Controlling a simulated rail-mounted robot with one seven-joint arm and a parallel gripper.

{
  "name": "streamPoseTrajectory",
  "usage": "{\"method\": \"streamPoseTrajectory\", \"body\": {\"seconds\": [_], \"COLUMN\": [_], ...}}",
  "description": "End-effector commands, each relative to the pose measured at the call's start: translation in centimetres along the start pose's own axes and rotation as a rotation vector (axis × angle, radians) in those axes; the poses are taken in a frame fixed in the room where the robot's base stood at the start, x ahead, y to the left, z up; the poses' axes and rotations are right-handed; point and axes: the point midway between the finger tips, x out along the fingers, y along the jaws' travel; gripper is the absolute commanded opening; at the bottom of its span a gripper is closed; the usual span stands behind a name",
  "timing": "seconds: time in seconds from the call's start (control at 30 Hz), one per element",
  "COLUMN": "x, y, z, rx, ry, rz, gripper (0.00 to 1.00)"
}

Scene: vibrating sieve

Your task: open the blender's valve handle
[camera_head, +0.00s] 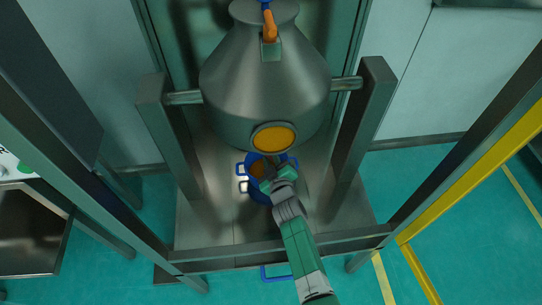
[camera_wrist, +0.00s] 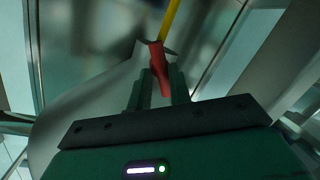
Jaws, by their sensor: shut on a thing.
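The blender is a grey metal vessel (camera_head: 262,85) with a cone-shaped top, hung between two posts. A yellow-orange round disc (camera_head: 274,138) is on its lower front. My gripper (camera_head: 272,180) is just below that disc, under the vessel. In the wrist view, a red valve handle (camera_wrist: 158,58) stands between the two fingers of my gripper (camera_wrist: 159,82), which are shut on it. A yellow rod (camera_wrist: 170,18) shows beyond the handle. In the head view the valve handle under the vessel is hidden or too small to make out.
A blue pot (camera_head: 243,170) stands on the platform (camera_head: 205,215) under the vessel, just below my gripper. Posts (camera_head: 362,120) flank the vessel on both sides. An orange handle (camera_head: 270,27) is at the vessel's top. A yellow rail (camera_head: 475,178) is at the right.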

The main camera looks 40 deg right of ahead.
Motion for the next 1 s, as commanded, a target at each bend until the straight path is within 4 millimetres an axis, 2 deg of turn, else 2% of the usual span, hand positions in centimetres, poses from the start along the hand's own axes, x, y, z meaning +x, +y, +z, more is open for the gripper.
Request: {"method": "streamPoseTrajectory", "body": {"seconds": [0.5,1.0], "x": [-0.09,-0.05], "y": [-0.36,-0.28], "z": [0.61,0.45], "rx": [0.423,0.602], "ry": [0.077,0.117], "rz": [-0.036,-0.049], "gripper": [0.00,0.00]}}
